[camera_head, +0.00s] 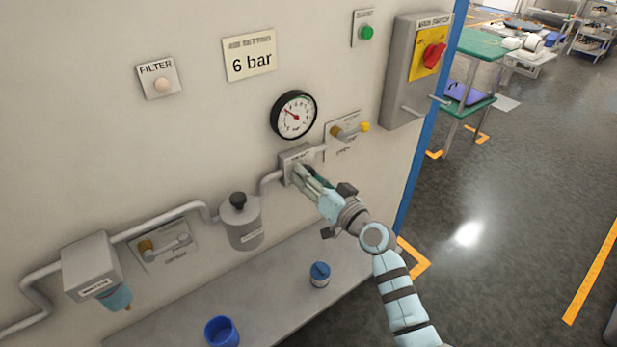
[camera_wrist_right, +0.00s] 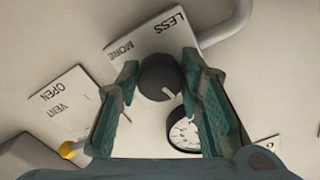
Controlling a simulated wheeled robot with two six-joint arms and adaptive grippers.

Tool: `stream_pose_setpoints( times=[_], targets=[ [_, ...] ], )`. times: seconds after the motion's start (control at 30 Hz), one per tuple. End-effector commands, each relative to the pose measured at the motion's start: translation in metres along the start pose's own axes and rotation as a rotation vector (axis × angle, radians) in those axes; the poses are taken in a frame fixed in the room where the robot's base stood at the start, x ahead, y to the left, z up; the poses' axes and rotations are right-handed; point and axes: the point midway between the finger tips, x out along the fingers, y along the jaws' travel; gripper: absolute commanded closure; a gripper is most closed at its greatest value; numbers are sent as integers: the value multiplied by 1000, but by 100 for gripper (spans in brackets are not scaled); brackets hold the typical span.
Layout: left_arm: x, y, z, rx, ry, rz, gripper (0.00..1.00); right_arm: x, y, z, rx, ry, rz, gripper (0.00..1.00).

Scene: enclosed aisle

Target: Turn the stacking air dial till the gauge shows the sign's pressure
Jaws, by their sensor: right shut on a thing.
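The air dial is a black round knob (camera_wrist_right: 158,75) with a white mark, on a plate (camera_wrist_right: 150,40) lettered LESS and MORE in the right wrist view. My right gripper (camera_wrist_right: 160,72) is shut on the knob, a finger on each side. In the head view this gripper (camera_head: 301,174) reaches the regulator box (camera_head: 290,157) below the gauge and hides the knob. The round gauge (camera_head: 294,115) has a red needle pointing up and left; its numbers are too small to read. The sign (camera_head: 249,54) reads 6 bar. My left gripper is not in view.
A yellow-handled valve (camera_head: 364,127) is right of the dial, near the grey main switch box (camera_head: 408,75). A blue cup (camera_head: 221,332) and a blue-lidded jar (camera_head: 319,275) stand on the shelf below.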

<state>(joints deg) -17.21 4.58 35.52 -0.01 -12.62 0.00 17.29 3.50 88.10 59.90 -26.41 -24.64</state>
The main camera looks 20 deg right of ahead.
Motion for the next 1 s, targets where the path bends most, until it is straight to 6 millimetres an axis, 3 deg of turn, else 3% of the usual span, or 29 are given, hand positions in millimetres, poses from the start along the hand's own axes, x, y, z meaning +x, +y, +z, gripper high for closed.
stream_pose_setpoints(
  times=[1.0],
  targets=[
    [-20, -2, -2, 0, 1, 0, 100, 0, -2, 0, 919, -3, 3, 94]
  ],
)
